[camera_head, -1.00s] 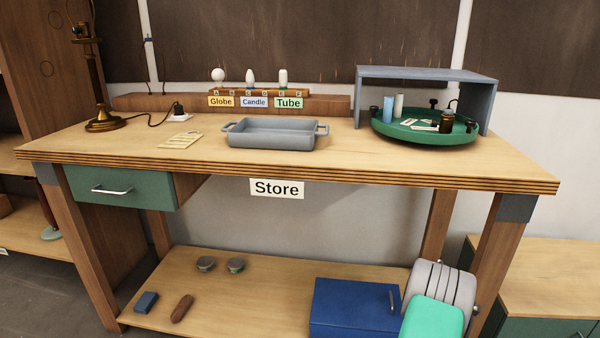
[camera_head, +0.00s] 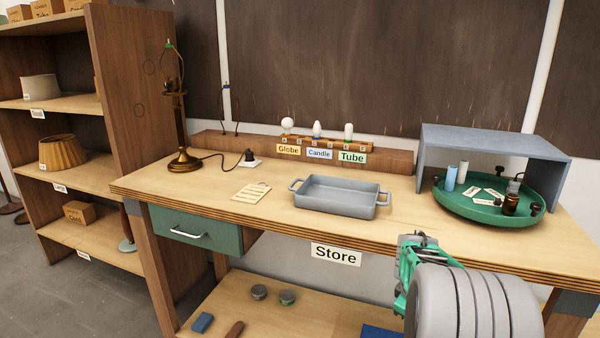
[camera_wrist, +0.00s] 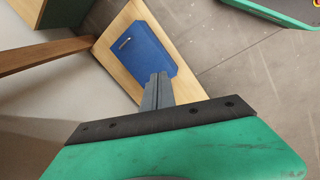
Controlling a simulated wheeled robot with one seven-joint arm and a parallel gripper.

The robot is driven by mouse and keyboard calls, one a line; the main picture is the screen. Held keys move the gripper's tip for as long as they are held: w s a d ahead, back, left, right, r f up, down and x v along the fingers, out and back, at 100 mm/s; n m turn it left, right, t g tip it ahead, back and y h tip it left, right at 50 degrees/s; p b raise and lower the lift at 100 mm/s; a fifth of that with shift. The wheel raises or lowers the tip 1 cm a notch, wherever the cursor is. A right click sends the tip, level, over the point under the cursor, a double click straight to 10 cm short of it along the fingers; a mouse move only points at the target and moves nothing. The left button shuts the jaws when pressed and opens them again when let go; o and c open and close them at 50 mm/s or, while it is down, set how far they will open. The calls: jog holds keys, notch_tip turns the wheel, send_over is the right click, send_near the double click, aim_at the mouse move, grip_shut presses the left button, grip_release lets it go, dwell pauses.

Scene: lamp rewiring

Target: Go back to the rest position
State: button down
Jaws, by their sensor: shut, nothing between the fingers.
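My gripper (camera_wrist: 158,90) shows in the wrist view with its two grey fingers together and nothing between them.
The wooden bench (camera_head: 420,225) carries a brass lamp stand (camera_head: 183,110), an empty grey tray (camera_head: 337,207) and a green round tray (camera_head: 480,212) under a grey shelter (camera_head: 497,139). A shelf unit (camera_head: 124,100) stands at left. Open floor (camera_head: 60,275) lies at lower left.

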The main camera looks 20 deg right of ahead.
jog(key=a+r+m+t+p, duration=0.15)
jog(key=a+r+p, duration=0.45)
jog(key=a+r, duration=0.65)
jog(key=s+a+r+m+y+p, duration=0.1)
jog(key=s+a+r+m+p, duration=0.1)
jog(key=s+a+r+p, duration=0.3)
jog(key=s+a+r+m+y+p, duration=0.1)
jog(key=s+a+r+p, duration=0.3)
jog(key=a, duration=0.7)
notch_tip(320, 180, up, 4)
jog(key=shift+s+a+f+m+y+p, duration=0.1)
jog(key=shift+s+a+m+y+p, duration=0.35)
jog(key=shift+s, duration=0.6)
jog(key=shift+d+t, duration=0.1)
jog(key=shift+t, duration=0.15)
